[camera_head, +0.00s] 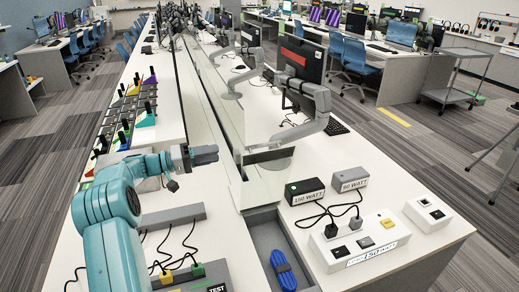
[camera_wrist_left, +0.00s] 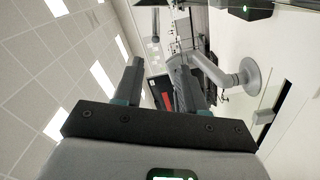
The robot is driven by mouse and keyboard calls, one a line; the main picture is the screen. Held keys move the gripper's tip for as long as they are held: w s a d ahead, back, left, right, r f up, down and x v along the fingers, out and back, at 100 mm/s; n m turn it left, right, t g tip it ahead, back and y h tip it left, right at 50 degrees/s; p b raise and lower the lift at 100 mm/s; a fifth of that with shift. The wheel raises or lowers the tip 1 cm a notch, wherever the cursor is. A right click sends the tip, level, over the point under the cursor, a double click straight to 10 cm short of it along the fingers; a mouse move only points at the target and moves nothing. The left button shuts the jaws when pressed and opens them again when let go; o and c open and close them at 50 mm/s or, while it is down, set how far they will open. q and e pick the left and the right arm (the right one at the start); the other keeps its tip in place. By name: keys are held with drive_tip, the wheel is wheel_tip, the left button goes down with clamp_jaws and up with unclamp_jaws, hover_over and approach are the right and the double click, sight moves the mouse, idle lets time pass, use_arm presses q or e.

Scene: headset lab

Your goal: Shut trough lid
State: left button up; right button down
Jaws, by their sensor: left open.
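The cable trough (camera_head: 262,222) runs between the two desk tops, its near end open, with a coiled blue cable (camera_head: 283,270) inside. A pale panel with a dark strip along its top, which looks like the raised trough lid (camera_head: 262,182), stands tilted up at the far end of the opening. My left gripper (camera_head: 212,154) is above the left desk top, left of the panel and apart from it. In the left wrist view its two fingers (camera_wrist_left: 160,78) are spread with nothing held between them. My right gripper is out of view.
A monitor arm (camera_head: 312,105) stands just behind the panel. A clear divider (camera_head: 205,85) runs along the desks.

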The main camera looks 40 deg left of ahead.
sight(251, 147)
use_arm(q)
drive_tip(key=p+x, duration=0.1)
drive_tip(key=x, duration=0.4)
drive_tip(key=p+x, duration=0.1)
drive_tip(key=x, duration=0.4)
drive_tip(key=d+p+x, duration=0.1)
drive_tip(key=p+x, duration=0.1)
drive_tip(key=x, duration=0.3)
drive_tip(key=shift+s+r, duration=0.25)
drive_tip(key=shift+r, duration=0.05)
drive_tip(key=shift+w+d+f, duration=0.1)
drive_tip(key=shift+w, duration=0.35)
drive_tip(key=shift+s+d, duration=0.1)
drive_tip(key=c, duration=0.7)
clamp_jaws()
